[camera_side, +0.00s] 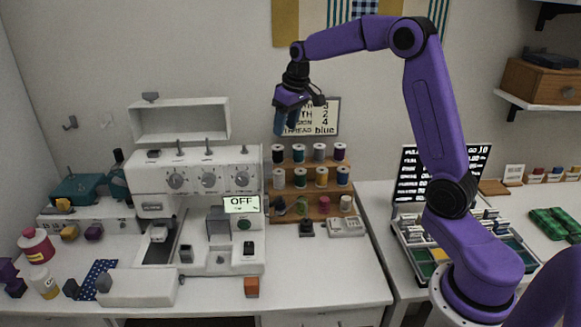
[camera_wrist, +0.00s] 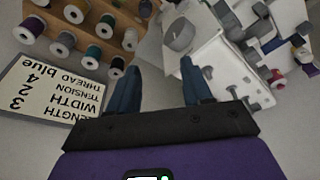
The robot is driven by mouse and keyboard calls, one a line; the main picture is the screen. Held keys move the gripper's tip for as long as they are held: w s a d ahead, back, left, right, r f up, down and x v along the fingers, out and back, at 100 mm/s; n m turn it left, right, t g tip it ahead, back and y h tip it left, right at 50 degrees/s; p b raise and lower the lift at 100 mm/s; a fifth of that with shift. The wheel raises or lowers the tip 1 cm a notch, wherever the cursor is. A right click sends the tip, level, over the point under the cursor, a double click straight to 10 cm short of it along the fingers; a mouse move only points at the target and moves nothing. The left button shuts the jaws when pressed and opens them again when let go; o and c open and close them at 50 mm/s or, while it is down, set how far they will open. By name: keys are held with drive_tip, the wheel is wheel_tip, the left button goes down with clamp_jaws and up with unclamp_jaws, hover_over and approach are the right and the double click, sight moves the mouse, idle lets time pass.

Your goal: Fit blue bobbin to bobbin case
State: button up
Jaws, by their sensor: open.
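My gripper (camera_side: 284,128) is raised in front of the wall, above the thread rack and away from the table. In the wrist view its two blue fingers (camera_wrist: 160,84) stand apart with nothing between them. The white sewing machine (camera_side: 152,183) stands at the left of the rack, and part of a white machine body (camera_wrist: 212,72) shows in the wrist view. The wooden rack (camera_side: 312,207) holds several spools, including a blue-looking one (camera_side: 343,175). I cannot pick out a blue bobbin or the bobbin case with certainty; small parts around the machine are too small to tell.
A sign (camera_side: 322,117) on the wall reads "THREAD blue"; it also shows in the wrist view (camera_wrist: 52,88). The machine's display (camera_side: 241,204) reads OFF. An orange block (camera_side: 251,287) lies near the front edge. The table right of it (camera_side: 330,275) is clear.

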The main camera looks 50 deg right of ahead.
drive_tip(key=w+d+f, duration=0.1)
drive_tip(key=d, duration=0.3)
approach(280, 207)
drive_tip(key=shift+m, duration=0.4)
drive_tip(key=x, duration=0.3)
drive_tip(key=d+x, duration=0.1)
drive_tip(key=x, duration=0.3)
drive_tip(key=w+x, duration=0.1)
drive_tip(key=x, duration=0.2)
drive_tip(key=shift+w+d, duration=0.1)
drive_tip(key=shift+d, duration=0.05)
drive_tip(key=c, duration=0.6)
drive_tip(key=o, duration=1.1)
drive_tip(key=shift+c, duration=0.2)
drive_tip(key=shift+d, duration=0.1)
drive_tip(key=shift+d, duration=0.1)
